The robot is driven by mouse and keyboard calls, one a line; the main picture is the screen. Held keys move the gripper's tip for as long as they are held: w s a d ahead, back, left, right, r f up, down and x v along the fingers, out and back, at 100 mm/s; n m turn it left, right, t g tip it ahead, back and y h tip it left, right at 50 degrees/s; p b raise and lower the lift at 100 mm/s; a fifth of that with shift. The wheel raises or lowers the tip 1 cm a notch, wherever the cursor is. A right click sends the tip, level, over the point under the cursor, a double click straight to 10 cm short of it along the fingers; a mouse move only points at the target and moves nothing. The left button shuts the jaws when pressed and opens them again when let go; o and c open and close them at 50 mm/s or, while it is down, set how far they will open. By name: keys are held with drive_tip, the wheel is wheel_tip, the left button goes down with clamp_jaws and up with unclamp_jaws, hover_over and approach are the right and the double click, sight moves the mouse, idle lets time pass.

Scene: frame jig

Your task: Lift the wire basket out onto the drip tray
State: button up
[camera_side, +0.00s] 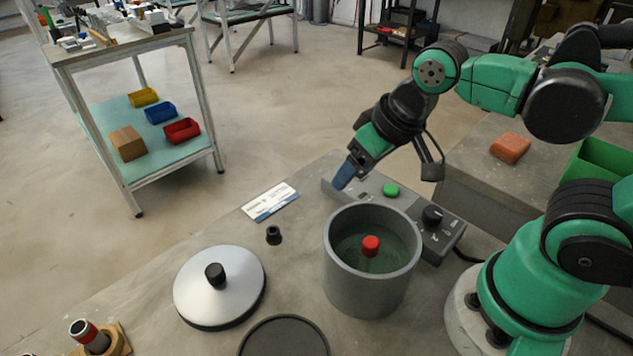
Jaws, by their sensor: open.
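A grey cylindrical tank (372,290) stands on the bench with greenish liquid inside. A red knob (371,243) stands up in its middle, apparently the top of the wire basket; the basket's body cannot be made out in the liquid. A dark round tray (283,342), apparently the drip tray, lies at the bottom edge, partly cut off, with nothing on it. My gripper (341,183) has blue fingers and is open and empty. It is behind the tank, by the left end of the control box, apart from the red knob. The gap between its fingers is hard to see.
A silver lid (220,287) with a black knob lies left of the tank. The control box (415,212) with a green button (391,190) sits close behind the tank. A small black part (274,235), a printed card (270,202) and a wooden holder (103,342) are also on the bench.

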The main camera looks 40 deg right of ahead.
sight(371, 242)
drive_tip(key=s+a+g, duration=0.1)
drive_tip(key=s, duration=0.1)
drive_tip(key=s+a+f+g, duration=0.1)
drive_tip(key=s+a+g, duration=0.2)
drive_tip(key=s+g, duration=0.1)
drive_tip(key=shift+s+a+f+h, duration=0.1)
drive_tip(key=shift+a+f+h, duration=0.15)
drive_tip(key=shift+h, duration=0.05)
drive_tip(key=shift+f, duration=2.7)
clamp_jaws()
